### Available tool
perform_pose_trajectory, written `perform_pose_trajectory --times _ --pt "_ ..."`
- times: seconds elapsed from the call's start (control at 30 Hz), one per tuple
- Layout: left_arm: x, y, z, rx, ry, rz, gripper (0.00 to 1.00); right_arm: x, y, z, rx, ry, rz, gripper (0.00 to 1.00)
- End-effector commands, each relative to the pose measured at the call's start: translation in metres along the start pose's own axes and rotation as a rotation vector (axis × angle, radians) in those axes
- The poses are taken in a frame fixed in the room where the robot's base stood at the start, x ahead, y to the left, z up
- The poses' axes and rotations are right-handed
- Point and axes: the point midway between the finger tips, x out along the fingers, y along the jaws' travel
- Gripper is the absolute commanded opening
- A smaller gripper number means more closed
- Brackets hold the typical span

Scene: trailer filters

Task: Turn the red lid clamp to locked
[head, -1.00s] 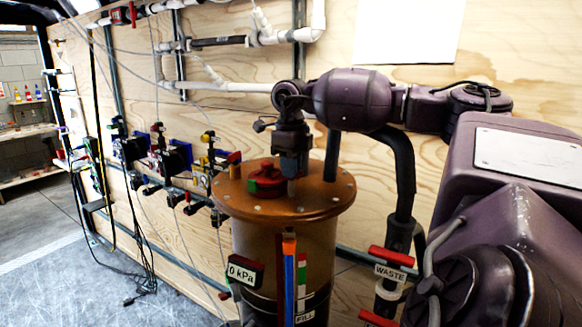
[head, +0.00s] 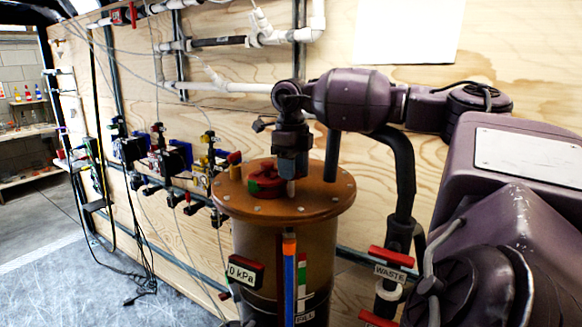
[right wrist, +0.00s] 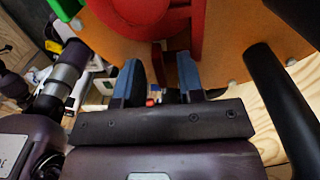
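The red lid clamp (head: 266,183) sits on top of the round orange-brown lid (head: 325,200) of the filter vessel, with a green part on its left side. My right gripper (head: 291,184) points down at the clamp's right side, low over the lid. In the right wrist view, the gripper (right wrist: 160,85) has its two blue fingers apart. A dark red bar (right wrist: 158,57) from the red clamp (right wrist: 182,30) reaches into the gap between them. No firm contact shows on either side. My left gripper is not in view.
A WASTE valve with a red handle (head: 391,256) is at lower right. Valves and tubing (head: 165,158) line the plywood wall at left. Bolts ring the lid's edge.

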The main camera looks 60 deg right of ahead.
Motion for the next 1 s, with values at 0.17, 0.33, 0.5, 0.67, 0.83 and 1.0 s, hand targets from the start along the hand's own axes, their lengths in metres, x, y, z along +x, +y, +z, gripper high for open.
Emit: perform_pose_trajectory --times 0.17,0.33,0.5,0.67,0.83,1.0 --pt "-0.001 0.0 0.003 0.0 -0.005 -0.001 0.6 -0.013 0.0 0.001 0.001 -0.003 0.0 0.35" --pt "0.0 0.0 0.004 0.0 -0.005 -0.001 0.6 -0.043 0.0 0.001 0.0 -0.006 0.0 0.35" --pt "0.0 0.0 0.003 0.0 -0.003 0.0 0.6 -0.074 0.0 0.001 -0.001 -0.006 0.0 0.35" --pt "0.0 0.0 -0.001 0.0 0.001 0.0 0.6 -0.096 0.0 0.001 -0.001 -0.005 0.001 0.35" --pt "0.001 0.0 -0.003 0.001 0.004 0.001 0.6 -0.107 0.0 0.0 0.0 -0.003 -0.001 0.35" --pt "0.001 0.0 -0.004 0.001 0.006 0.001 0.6 -0.109 0.0 0.0 0.0 -0.001 -0.001 0.35"
